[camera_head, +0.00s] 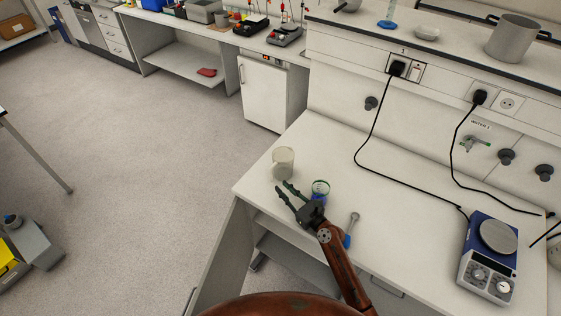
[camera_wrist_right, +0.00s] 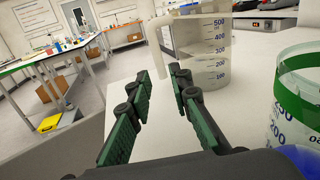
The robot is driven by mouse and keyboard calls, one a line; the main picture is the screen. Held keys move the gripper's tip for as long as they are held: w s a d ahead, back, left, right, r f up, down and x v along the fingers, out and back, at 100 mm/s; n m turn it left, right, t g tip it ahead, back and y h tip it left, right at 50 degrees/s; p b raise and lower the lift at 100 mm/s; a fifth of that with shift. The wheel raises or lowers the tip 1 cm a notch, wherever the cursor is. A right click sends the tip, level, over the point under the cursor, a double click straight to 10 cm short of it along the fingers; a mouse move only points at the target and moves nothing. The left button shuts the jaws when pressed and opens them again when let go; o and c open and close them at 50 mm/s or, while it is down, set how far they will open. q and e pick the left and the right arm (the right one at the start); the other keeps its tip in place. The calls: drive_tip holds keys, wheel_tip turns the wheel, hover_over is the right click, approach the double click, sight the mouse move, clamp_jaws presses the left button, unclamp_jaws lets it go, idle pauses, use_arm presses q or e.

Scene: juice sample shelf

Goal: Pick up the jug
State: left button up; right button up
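The jug (camera_head: 283,163) is pale and translucent and stands upright near the left edge of the white bench. In the right wrist view the jug (camera_wrist_right: 208,72) shows blue graduation marks, with its handle toward the left. My right gripper (camera_head: 284,189) is open and empty, just in front of the jug in the head view. In the right wrist view the fingers of the gripper (camera_wrist_right: 159,76) point at the handle's lower part; I cannot tell whether they touch it. My left gripper is not in view.
A green-rimmed graduated beaker (camera_head: 321,187) stands close to the right of my right gripper; it also shows in the wrist view (camera_wrist_right: 300,105). A blue-handled tool (camera_head: 350,230) lies nearby. A blue hotplate (camera_head: 488,262) stands at the bench's right. The bench middle is mostly clear.

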sight(272, 178)
drive_tip(key=shift+w, duration=0.3)
drive_tip(key=shift+w+a, duration=0.3)
drive_tip(key=x, duration=0.5)
drive_tip(key=shift+w+a+r, duration=0.15)
drive_tip(key=shift+a, duration=0.2)
drive_tip(key=shift+w+a, duration=0.2)
drive_tip(key=shift+w, duration=0.1)
drive_tip(key=shift+w+a, duration=0.15)
drive_tip(key=shift+c, duration=0.4)
clamp_jaws()
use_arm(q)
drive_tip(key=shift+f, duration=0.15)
